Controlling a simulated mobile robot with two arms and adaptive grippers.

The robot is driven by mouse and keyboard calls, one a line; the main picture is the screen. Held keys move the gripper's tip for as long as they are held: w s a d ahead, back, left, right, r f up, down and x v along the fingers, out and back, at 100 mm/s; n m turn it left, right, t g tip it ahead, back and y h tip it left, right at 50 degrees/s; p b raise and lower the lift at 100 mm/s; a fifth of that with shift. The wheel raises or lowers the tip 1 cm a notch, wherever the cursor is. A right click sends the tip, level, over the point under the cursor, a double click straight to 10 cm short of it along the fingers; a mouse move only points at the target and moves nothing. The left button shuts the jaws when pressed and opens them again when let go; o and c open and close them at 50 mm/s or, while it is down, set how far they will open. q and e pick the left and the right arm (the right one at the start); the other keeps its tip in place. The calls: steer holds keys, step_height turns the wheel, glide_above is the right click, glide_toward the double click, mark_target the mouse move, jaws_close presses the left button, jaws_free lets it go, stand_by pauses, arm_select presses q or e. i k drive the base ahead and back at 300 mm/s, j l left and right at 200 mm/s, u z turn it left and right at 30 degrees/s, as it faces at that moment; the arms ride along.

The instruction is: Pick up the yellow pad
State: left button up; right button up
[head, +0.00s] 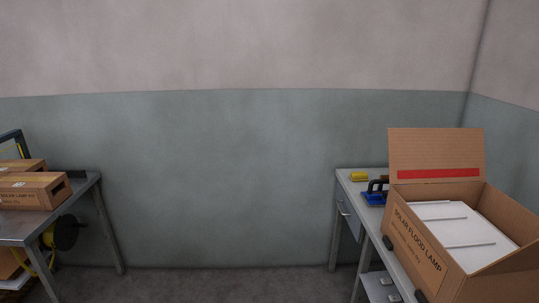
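A small yellow pad (359,176) lies on the far left corner of the metal table (350,186) on the right. It lies just left of a blue tool with a black handle (376,190). Nothing covers the pad. Neither of my grippers shows in the head view.
A large open carton (418,245) marked solar flood lamp, holding white panels (455,228), fills the right table's near part. The left table (80,190) bears cardboard boxes (36,195); a black and yellow reel (65,233) is below. The floor (220,285) between the tables is clear.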

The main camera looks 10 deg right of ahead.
mark_target(360, 176)
steer(key=i+z, duration=0.1)
steer(key=i, duration=0.8)
steer(key=i+j+z, duration=0.1)
steer(key=i, duration=0.75)
steer(key=j, duration=0.1)
